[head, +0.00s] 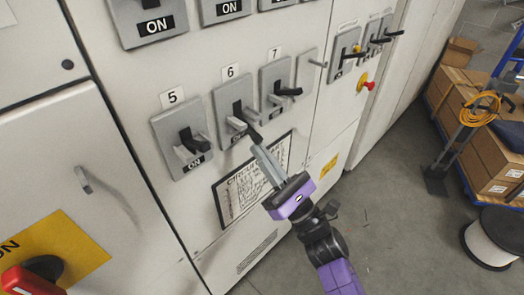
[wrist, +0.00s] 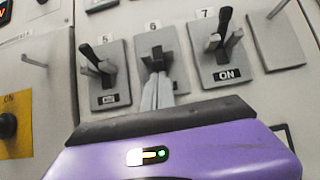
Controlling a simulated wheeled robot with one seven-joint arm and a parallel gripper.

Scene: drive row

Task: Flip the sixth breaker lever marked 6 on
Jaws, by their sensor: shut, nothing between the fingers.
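Breaker 6 (head: 237,108) is a grey plate under a "6" label, on a white cabinet. Its black lever (head: 250,131) sticks out between grey side pieces; in the wrist view the lever (wrist: 156,55) looks short, seen nearly end-on. My gripper (head: 256,150) is shut and empty, its grey fingers pointing up at lever 6 from just below.
Breaker 5 (head: 167,120) is left and breaker 7 (head: 267,77) right, close beside 6; in the wrist view their levers slant upward. A framed chart (head: 236,195) hangs below. A cart with boxes (head: 480,140) and a cable reel (head: 492,237) stand right; open floor lies between.

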